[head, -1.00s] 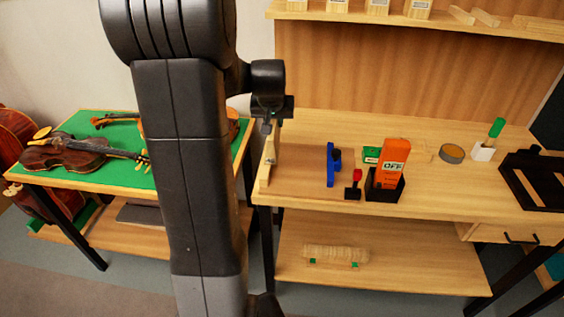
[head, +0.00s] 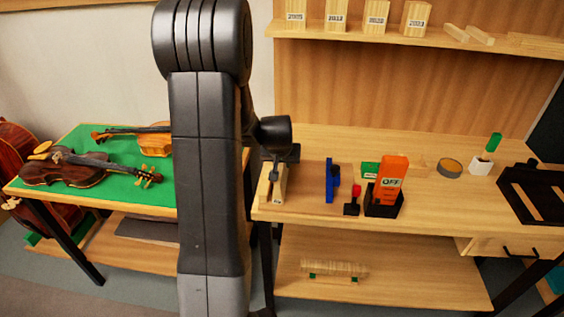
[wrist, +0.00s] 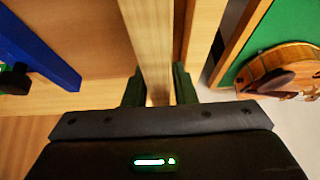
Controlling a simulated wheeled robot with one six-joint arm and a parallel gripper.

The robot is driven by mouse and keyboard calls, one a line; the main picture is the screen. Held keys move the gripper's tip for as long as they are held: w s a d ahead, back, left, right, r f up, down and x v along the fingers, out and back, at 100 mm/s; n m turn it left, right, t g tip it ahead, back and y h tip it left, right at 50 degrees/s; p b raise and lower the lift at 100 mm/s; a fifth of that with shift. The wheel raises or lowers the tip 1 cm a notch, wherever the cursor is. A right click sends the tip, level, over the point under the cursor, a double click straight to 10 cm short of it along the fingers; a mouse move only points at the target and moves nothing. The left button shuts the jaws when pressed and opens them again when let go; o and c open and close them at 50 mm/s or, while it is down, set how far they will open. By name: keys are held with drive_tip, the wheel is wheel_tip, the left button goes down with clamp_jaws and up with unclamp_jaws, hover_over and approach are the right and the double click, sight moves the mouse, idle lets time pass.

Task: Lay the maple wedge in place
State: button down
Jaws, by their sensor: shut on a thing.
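My gripper (head: 277,162) is shut on the maple wedge (head: 274,188), a pale wooden piece, over the left end of the workbench (head: 310,203). In the wrist view the wedge (wrist: 150,45) runs as a long pale strip from the top edge down between the two dark green fingers of my gripper (wrist: 160,88). Its lower end is hidden by the gripper body. I cannot tell whether the wedge touches the bench top. My arm stands in front of part of the scene at the left.
A blue tool (head: 330,180), a small red-and-black tool (head: 352,201) and an orange tool marked OFF (head: 390,178) stand right of the wedge. A tape roll (head: 450,168) lies farther right. A green-topped table (head: 110,145) with violins stands left.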

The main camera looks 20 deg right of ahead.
drive_tip(key=c, duration=1.2)
unclamp_jaws()
drive_tip(key=shift+f, duration=0.1)
drive_tip(key=shift+r, duration=0.25)
drive_tip(key=v, duration=1.1)
drive_tip(key=shift+s+a+r+b, duration=0.15)
drive_tip(key=shift+s+r+b, duration=0.05)
drive_tip(key=shift+r+b, duration=0.2)
